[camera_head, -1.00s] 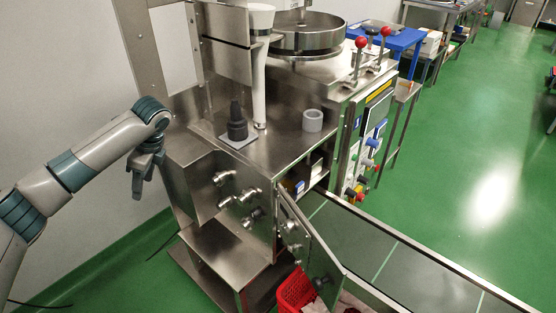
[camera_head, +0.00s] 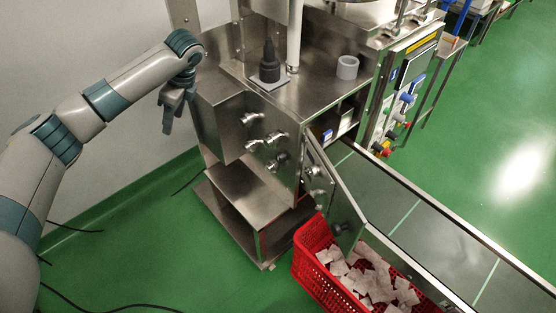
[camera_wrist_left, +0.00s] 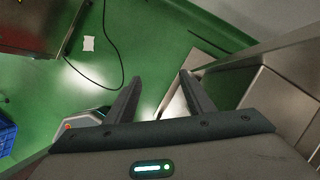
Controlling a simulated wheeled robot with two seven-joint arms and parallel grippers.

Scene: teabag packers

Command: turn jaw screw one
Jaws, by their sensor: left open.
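The jaw screws are most likely the several silver knobs (camera_head: 268,136) on the front of the steel packing machine (camera_head: 221,125); I cannot tell which is number one. My left gripper (camera_head: 167,128) hangs pointing down, left of the machine front and apart from the knobs. In the left wrist view its two fingers (camera_wrist_left: 160,85) are spread with nothing between them, over green floor. The knobs cannot be made out in that view. My right gripper is not in view.
A red basket (camera_head: 322,287) of white teabags stands on the floor below the open hinged door (camera_head: 334,190). A grey ring (camera_head: 347,67) and a dark fitting (camera_head: 269,62) sit on the machine top. A steel-edged conveyor (camera_head: 440,232) runs to the lower right. Cables lie on the floor at left.

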